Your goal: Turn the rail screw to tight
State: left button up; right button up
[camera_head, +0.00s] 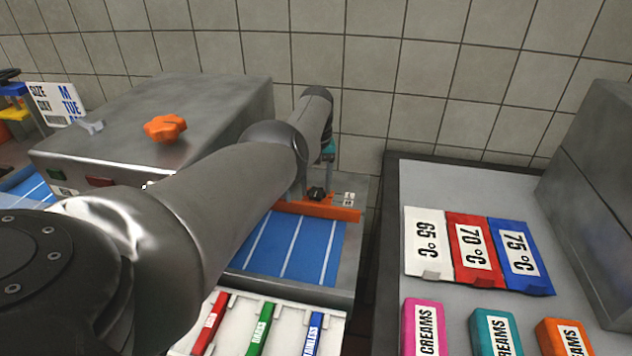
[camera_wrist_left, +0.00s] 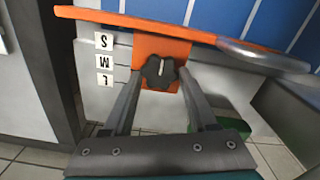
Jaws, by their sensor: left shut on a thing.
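The rail screw is a black lobed knob with a pale line on its face, which points toward the rail in the left wrist view (camera_wrist_left: 160,68). It sits on the orange bracket (camera_wrist_left: 146,48) of the orange rail (camera_wrist_left: 200,36). In the head view the knob (camera_head: 317,193) and rail (camera_head: 325,211) are at the far end of the blue belt. My left gripper (camera_wrist_left: 160,76) is shut on the screw, one finger on each side. In the head view my left arm partly hides this area. My right gripper is not in view.
Labels S, M and L (camera_wrist_left: 104,60) lie beside the bracket. A grey metal housing with an orange knob (camera_head: 165,128) stands left of my arm. Temperature cards (camera_head: 472,250) and cream blocks (camera_head: 495,332) lie on the right counter. A rack of coloured tags (camera_head: 262,327) is in front.

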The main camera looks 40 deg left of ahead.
pick_arm(q)
jog(key=m, duration=0.4)
jog(key=shift+m, duration=0.3)
jog(key=m, duration=0.4)
jog(key=shift+m, duration=0.3)
jog(key=m, duration=0.4)
jog(key=shift+m+p, duration=0.3)
jog(key=shift+p, duration=0.1)
jog(key=shift+d+m, duration=0.1)
jog(key=shift+m, duration=2.1)
jog(key=o, duration=1.4)
